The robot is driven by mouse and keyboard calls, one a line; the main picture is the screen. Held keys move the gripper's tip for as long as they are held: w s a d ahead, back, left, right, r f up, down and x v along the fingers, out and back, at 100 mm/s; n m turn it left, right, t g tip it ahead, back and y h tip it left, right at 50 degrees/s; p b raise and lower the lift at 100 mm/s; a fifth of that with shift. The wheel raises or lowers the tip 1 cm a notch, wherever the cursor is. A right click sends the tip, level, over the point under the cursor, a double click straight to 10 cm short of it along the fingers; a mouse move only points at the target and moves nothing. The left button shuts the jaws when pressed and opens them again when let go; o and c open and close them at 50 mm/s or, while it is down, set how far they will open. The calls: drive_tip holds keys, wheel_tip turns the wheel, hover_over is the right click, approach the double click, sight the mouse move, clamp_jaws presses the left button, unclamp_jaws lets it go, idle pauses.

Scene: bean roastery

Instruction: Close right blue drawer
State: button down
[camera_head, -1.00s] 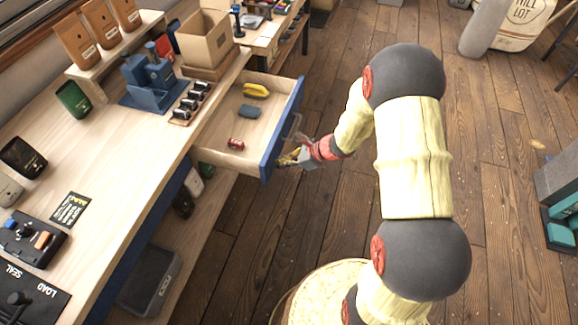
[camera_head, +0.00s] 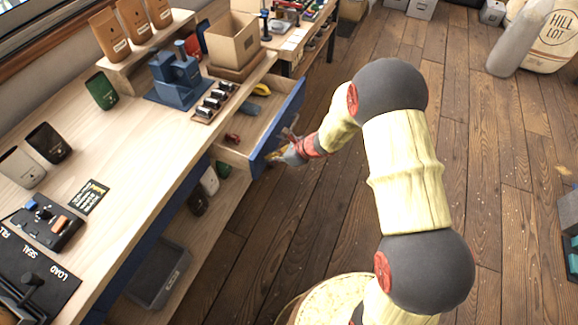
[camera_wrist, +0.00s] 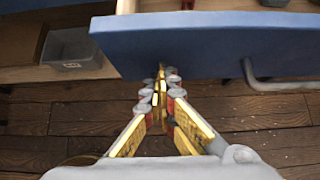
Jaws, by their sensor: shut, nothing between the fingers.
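The right blue drawer (camera_head: 279,127) is partly open, sticking out from under the wooden workbench. Its blue front also shows at the top of the wrist view (camera_wrist: 220,45), with a grey bar handle (camera_wrist: 275,82) to the right. In the head view my gripper (camera_head: 284,155) is at the outer face of the front.
A grey bin (camera_head: 160,272) sits on the lower shelf.

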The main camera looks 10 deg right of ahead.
drive_tip(key=p, duration=0.2)
hover_over(224, 143)
drive_tip(key=s, duration=0.5)
drive_tip(key=shift+w+d, duration=0.1)
drive_tip(key=shift+d, duration=0.25)
